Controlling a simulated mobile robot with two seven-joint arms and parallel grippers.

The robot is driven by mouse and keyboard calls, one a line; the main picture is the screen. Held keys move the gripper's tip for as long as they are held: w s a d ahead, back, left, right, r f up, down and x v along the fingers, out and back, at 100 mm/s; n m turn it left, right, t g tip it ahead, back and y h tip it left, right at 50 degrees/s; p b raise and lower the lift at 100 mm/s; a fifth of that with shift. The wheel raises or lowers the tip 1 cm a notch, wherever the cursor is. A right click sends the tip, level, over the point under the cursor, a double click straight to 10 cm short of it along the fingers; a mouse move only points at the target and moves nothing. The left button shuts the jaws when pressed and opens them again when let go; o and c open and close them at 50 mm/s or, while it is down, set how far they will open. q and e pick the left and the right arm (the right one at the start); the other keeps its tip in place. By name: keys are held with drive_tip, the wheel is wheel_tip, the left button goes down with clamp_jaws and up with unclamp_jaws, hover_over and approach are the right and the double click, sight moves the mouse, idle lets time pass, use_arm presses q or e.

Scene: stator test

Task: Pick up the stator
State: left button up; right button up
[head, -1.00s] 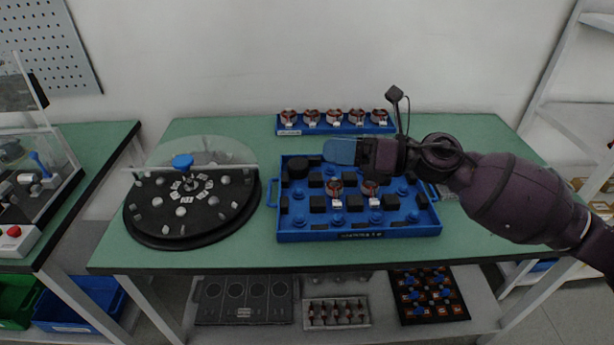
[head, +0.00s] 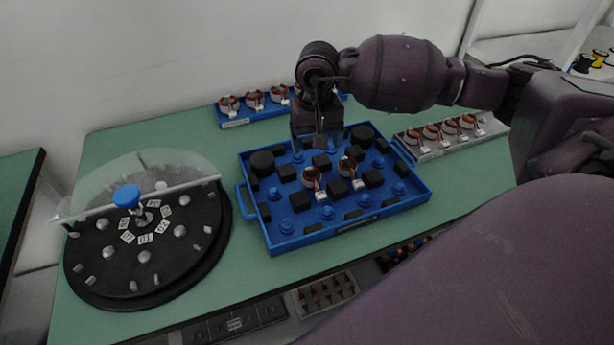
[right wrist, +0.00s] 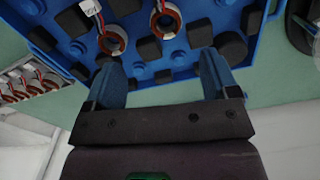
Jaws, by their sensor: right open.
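Two copper-wound stators with white connectors sit among black blocks in the blue tray: a left stator (head: 311,178) and a right stator (head: 347,167). Both also show in the right wrist view, one ring (right wrist: 112,42) at the left and the other (right wrist: 166,20) near the top middle. My right gripper (head: 320,140) points down over the back part of the blue tray (head: 268,232), behind the stators. In the right wrist view its blue fingers (right wrist: 160,78) are spread with nothing held between them. My left gripper is not in view.
A blue rack (head: 236,123) with several stators lies at the back, partly behind my right arm. A grey tray (head: 428,153) with several more lies at the right. A black round turntable (head: 205,262) with a clear shield stands at the left. Green tabletop is free between them.

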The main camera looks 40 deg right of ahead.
sight(312, 174)
drive_tip(key=shift+w+a+f, duration=0.1)
drive_tip(key=shift+w+f, duration=0.05)
drive_tip(key=shift+f, duration=1.7)
drive_tip(key=shift+w+a+f, duration=0.1)
drive_tip(key=shift+w+f, duration=0.05)
drive_tip(key=shift+f, duration=1.65)
drive_tip(key=shift+w+f, duration=0.15)
drive_tip(key=shift+f, duration=1.7)
drive_tip(key=c, duration=1.1)
